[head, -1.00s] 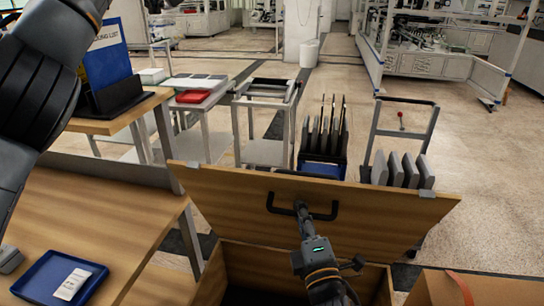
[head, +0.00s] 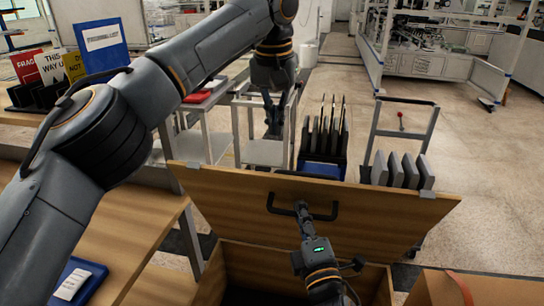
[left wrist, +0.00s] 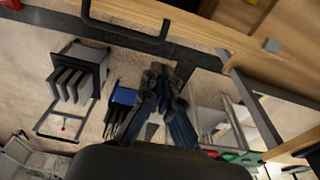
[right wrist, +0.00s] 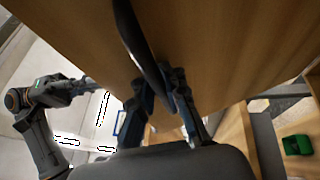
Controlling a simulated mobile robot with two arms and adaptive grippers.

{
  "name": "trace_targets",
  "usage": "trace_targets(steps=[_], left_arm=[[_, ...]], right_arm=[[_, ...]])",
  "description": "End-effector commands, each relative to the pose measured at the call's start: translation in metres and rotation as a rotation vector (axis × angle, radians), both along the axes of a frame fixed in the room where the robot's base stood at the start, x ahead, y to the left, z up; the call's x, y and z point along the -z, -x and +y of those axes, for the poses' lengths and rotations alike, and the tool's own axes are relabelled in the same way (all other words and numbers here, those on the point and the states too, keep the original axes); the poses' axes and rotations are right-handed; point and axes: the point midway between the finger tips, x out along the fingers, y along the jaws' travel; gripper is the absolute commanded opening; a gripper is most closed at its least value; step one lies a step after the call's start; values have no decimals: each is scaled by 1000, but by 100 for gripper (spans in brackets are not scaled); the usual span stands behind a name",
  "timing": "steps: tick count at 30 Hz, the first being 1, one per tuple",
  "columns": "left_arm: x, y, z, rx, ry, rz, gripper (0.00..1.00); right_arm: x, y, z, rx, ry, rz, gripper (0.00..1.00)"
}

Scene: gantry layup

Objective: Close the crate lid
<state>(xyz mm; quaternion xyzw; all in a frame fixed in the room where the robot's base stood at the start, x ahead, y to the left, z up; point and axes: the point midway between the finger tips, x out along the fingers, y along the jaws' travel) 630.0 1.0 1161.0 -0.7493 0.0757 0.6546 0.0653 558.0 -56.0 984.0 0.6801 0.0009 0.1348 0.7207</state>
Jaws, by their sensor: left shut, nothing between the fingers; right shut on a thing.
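The wooden crate lid (head: 390,208) stands raised and tilted above the open wooden crate (head: 255,265) in the head view. Its dark handle (head: 334,212) is on the face towards me. My right gripper (head: 302,208) is shut on the handle; in the right wrist view the fingers (right wrist: 165,78) meet the handle bar (right wrist: 140,42), with the lid (right wrist: 225,50) behind. My left gripper (head: 272,128) is beyond the lid's top edge, pointing down, shut and empty. The left wrist view shows its closed fingers (left wrist: 163,75) apart from the handle (left wrist: 125,37). The crate's inside is mostly hidden.
A wooden table (head: 140,235) with a blue tray (head: 88,290) is left of the crate. Behind the lid stand a grey trolley (head: 240,110), a rack of dark panels (head: 325,135) and a cart with grey plates (head: 400,168). A cardboard box (head: 500,285) is at right.

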Motion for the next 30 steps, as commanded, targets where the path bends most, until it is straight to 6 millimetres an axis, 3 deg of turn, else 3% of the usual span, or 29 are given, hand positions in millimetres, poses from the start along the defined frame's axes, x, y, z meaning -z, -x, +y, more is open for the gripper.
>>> trace_targets(steps=[7,19,30], left_arm=[[56,-7,0,0,-1,2,0],[64,24,6,0,0,-4,0],[66,29,6,-2,1,-2,0]], right_arm=[[-3,0,-1,2,-1,-7,0],[-3,0,-1,2,-1,-7,0],[-3,0,-1,2,-1,-7,0]])
